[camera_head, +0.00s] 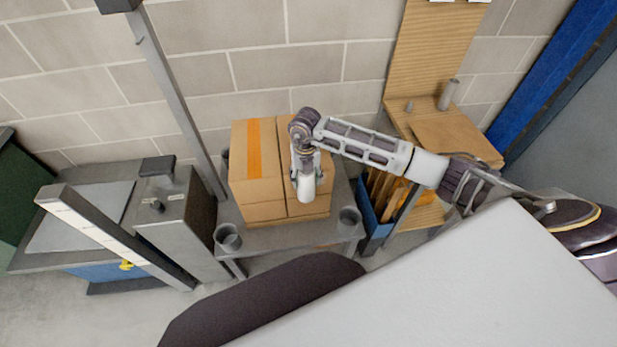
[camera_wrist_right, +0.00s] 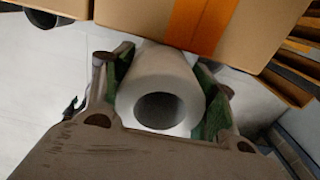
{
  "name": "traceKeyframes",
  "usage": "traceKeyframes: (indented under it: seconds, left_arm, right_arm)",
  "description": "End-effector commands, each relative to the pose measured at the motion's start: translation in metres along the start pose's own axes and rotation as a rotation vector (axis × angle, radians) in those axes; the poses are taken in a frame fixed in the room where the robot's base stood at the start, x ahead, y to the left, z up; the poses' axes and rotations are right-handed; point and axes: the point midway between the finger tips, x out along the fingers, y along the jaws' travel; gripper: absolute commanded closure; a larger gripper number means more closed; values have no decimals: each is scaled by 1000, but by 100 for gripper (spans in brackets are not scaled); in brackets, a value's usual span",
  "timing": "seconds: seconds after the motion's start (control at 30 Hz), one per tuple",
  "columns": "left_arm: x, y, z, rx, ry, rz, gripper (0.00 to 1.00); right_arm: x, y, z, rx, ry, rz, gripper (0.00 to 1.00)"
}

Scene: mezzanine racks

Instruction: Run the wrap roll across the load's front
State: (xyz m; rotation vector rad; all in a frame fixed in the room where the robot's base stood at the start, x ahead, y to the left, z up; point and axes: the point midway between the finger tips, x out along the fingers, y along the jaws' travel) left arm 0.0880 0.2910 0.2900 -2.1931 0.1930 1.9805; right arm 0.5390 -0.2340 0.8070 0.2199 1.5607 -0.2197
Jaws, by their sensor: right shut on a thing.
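The load is a stack of brown cardboard boxes (camera_head: 258,196) with an orange strip down it, on a grey table (camera_head: 285,238). The white wrap roll (camera_head: 305,188) is upright in front of the right part of the load. My right gripper (camera_head: 305,172) is shut on the roll. In the right wrist view the roll (camera_wrist_right: 160,88) sits between the two green-padded fingers, its hollow end towards the camera. The boxes (camera_wrist_right: 130,16) are close behind it; I cannot tell whether they touch. My left gripper is not in view.
Grey cups (camera_head: 228,237) stand at the table's front corners, one at the right (camera_head: 349,219). A grey post (camera_head: 172,95) rises left of the load. A blue bin (camera_head: 371,218) with cardboard pieces stands right of the table. A grey machine (camera_head: 165,225) stands at left.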

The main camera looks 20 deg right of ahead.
Motion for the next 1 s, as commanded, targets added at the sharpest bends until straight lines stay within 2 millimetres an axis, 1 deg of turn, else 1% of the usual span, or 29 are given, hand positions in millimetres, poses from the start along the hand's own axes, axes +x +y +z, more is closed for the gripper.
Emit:
traceKeyframes:
  seconds: [0.4,0.87,1.0]
  left_arm:
    - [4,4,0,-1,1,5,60]
    - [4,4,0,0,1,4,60]
    - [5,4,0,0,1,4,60]
  right_arm:
    - [-2,17,3,0,-5,2,65]
    - [-3,19,5,2,-9,3,65]
    - [-3,23,5,2,-10,4,65]
